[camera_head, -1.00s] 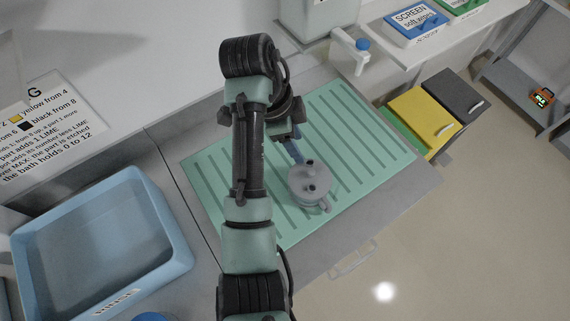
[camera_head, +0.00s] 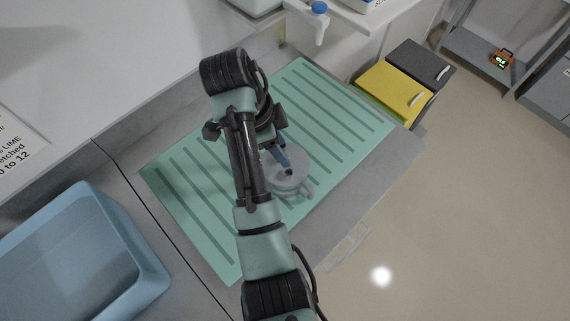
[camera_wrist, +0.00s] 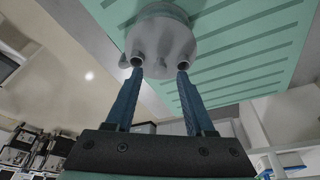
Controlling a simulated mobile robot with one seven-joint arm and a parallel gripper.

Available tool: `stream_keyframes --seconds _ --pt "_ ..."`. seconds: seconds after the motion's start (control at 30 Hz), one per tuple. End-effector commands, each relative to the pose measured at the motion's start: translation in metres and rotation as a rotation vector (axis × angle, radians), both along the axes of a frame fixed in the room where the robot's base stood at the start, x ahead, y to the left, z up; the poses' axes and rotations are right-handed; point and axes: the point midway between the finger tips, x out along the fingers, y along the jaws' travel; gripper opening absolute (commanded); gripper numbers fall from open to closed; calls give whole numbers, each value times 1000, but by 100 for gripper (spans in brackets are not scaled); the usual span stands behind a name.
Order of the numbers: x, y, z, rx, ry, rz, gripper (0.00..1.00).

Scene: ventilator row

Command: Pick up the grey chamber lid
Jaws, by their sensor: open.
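The grey chamber lid (camera_head: 287,178) is a round disc with short ports on top. It sits over the green ribbed mat, partly hidden behind my arm. In the wrist view the lid (camera_wrist: 163,42) shows two open ports facing me. My gripper (camera_wrist: 160,72) is open, with its two blue fingers apart. Each fingertip is near one of the ports; I cannot tell whether they touch. In the head view one blue finger of my gripper (camera_head: 283,158) reaches toward the top of the lid. Whether a chamber body lies under the lid is not clear.
The green ribbed mat (camera_head: 345,115) is clear around the lid. A blue basin (camera_head: 150,285) stands at the lower left. A bottle with a blue cap (camera_head: 319,8) is at the back. Yellow (camera_head: 392,92) and dark grey (camera_head: 420,62) bins stand at the right.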

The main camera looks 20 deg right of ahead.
Motion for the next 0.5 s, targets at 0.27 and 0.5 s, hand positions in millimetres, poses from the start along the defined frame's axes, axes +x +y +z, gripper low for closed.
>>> stream_keyframes --seconds 0.27,0.5 --pt "-2 -6 -19 1 1 1 54" --pt "-2 -6 -20 0 0 1 38"
